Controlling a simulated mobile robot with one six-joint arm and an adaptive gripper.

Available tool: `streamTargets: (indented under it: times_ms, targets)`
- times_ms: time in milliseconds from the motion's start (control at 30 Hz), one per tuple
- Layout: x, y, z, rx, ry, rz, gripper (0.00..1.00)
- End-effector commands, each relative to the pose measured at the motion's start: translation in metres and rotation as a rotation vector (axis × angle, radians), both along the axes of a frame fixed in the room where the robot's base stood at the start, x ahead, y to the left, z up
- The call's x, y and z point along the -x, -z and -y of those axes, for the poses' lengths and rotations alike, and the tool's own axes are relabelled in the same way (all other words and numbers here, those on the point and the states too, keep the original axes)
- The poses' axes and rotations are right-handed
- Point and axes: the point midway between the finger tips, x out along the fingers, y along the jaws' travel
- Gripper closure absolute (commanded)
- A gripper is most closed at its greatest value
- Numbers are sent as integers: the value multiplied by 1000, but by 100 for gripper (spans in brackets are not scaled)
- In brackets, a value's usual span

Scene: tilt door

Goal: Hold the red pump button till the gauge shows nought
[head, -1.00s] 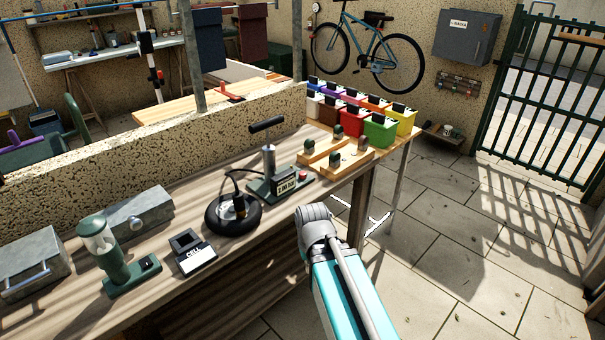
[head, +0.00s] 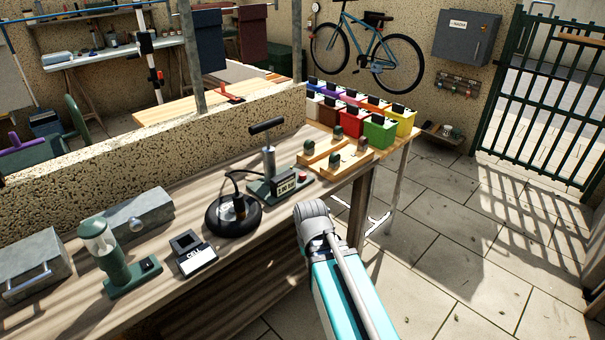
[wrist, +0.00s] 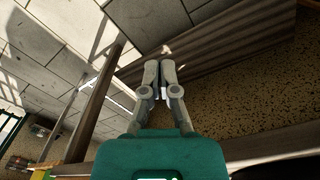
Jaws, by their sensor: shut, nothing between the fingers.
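The red pump button (head: 302,176) sits at the right end of the green base of the hand pump (head: 268,163) on the bench. The pump has an upright metal barrel and a black T-handle (head: 267,125). A small display plate (head: 286,186) is on the pump's front; its reading is too small to tell. A black hose runs from the pump to a black wheel (head: 233,214). My gripper (wrist: 161,68) shows in the wrist view, fingers together and empty, touching nothing that I can see. In the head view my arm is right of and in front of the pump; its fingers are hidden.
Left on the bench (head: 190,285) are a device marked CELL (head: 195,254), a green lantern (head: 110,255) and grey boxes. Right of the pump are a wooden rack (head: 335,155) and coloured bins (head: 380,130). A low speckled wall (head: 150,145) runs behind. Paved floor right is clear.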

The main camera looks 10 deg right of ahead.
Motion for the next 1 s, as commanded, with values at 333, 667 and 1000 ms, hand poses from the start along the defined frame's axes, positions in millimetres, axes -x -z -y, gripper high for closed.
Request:
streamTargets:
  times_ms: [333, 667, 1000]
  targets:
    - [-85, -48, 21, 154, 40, 117, 100]
    - [-183, -106, 41, 334, 64, 280, 100]
    - [-274, -169, 51, 487, 58, 444, 100]
